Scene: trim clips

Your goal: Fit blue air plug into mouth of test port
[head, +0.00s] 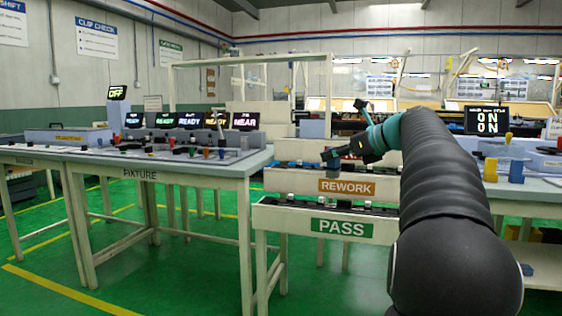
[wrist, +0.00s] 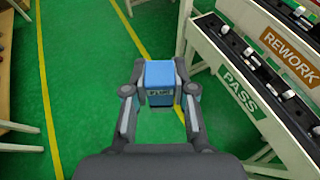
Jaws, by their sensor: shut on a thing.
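My gripper (wrist: 160,96) is shut on the blue air plug (wrist: 159,73), a blue block with a dark lower face and pale lettering, held between the two fingers in the wrist view. In the head view my gripper (head: 338,155) is in the middle, above the REWORK rack and right of the FIXTURE table; a small bluish piece shows at its tip. The plug is over open green floor in the wrist view, apart from any fixture. I cannot make out the mouth of the test port in either view.
The FIXTURE table (head: 150,168) at left bears small coloured parts and several lit screens (head: 190,120). At right, a table (head: 540,190) bears yellow and blue blocks. Green floor is clear at left front.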

